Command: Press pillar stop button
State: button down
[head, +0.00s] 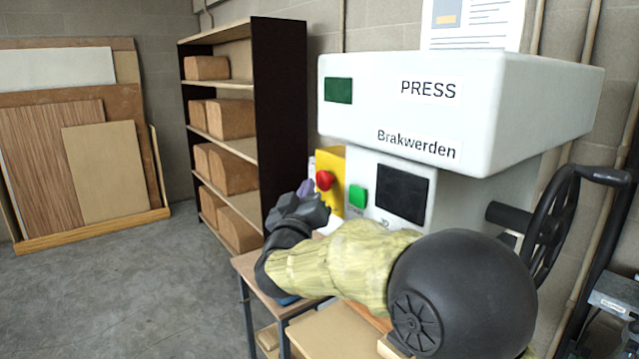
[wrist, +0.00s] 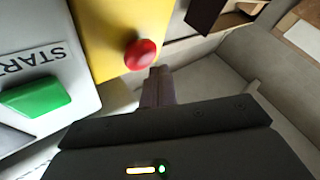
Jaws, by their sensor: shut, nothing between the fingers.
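The red stop button (head: 324,180) is a round mushroom knob on a yellow box (head: 332,160) at the left side of the press. It also shows in the wrist view (wrist: 140,54), on the yellow face (wrist: 107,35). My gripper (head: 306,187) is shut and empty, just left of and slightly below the button in the head view. In the wrist view the closed fingertips (wrist: 158,72) lie just below and right of the button. I cannot tell whether they touch it; a small gap seems to show. The button is not hidden.
A green start button (head: 358,196) sits on the press front beside the yellow box, and in the wrist view (wrist: 35,96) at left. The white press head (head: 440,110) overhangs. A dark shelf (head: 279,110) with brown blocks stands behind. The floor (head: 110,300) at left is clear.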

jog(key=s+a, duration=0.2)
jog(key=a, duration=0.2)
jog(key=shift+s+a, duration=0.1)
jog(key=shift+s, duration=0.3)
dwell(0.6)
